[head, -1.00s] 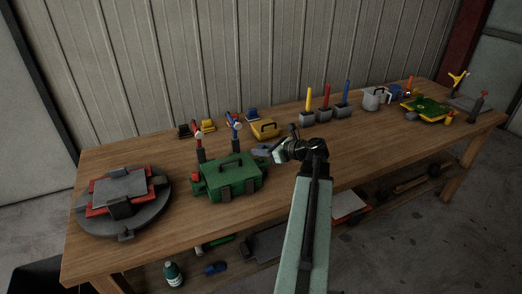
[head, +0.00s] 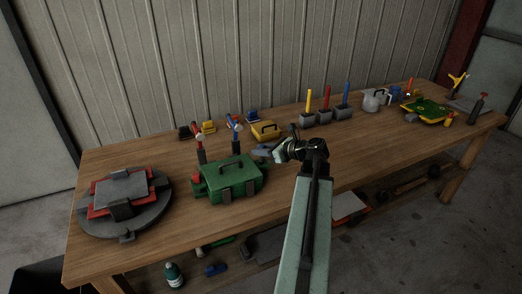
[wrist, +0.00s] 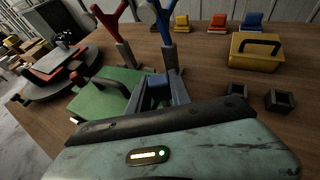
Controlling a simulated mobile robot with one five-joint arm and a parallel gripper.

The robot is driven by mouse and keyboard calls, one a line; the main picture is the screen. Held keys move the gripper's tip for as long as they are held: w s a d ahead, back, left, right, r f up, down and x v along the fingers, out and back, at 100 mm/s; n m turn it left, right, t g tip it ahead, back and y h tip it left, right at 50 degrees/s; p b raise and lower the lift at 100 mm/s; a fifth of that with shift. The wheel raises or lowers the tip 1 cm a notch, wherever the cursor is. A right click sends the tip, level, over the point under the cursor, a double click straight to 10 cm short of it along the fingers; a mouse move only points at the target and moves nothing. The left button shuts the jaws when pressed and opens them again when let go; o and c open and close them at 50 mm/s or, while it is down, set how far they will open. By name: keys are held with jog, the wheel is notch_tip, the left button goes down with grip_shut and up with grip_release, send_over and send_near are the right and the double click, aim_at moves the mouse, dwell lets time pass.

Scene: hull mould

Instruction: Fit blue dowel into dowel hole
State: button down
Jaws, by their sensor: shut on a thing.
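My gripper (head: 265,149) is above the middle of the bench and points left. In the wrist view (wrist: 158,80) its grey fingers are shut on a small blue piece, the blue dowel (wrist: 158,84); only part of it shows between them. No dowel hole can be made out in either view. A round grey base (head: 152,222) with stacked red and grey plates (head: 124,188) sits at the bench's left end; in the wrist view the plates (wrist: 55,65) show at the far left.
A green box with a handle (head: 230,180) lies left of my gripper. Red (wrist: 107,20) and blue (wrist: 163,30) forked tools stand upright behind it. A yellow box (head: 265,130) is behind; yellow, red and blue posts stand in grey blocks (head: 325,117) to the right.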

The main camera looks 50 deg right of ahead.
aim_at(261, 162)
jog(key=shift+f+b, duration=0.4)
dwell(0.7)
jog(key=shift+r+p, duration=0.4)
jog(key=shift+p, duration=0.05)
jog(key=shift+f, duration=0.1)
dwell(1.3)
jog(key=shift+f+b, duration=0.35)
jog(key=shift+b, duration=0.15)
jog(key=shift+r, duration=0.15)
jog(key=shift+r+p, duration=0.3)
jog(key=shift+p, duration=0.15)
jog(key=shift+f+b, duration=1.9)
dwell(0.6)
jog(key=c, duration=1.1)
grip_release()
jog(key=shift+r, duration=0.1)
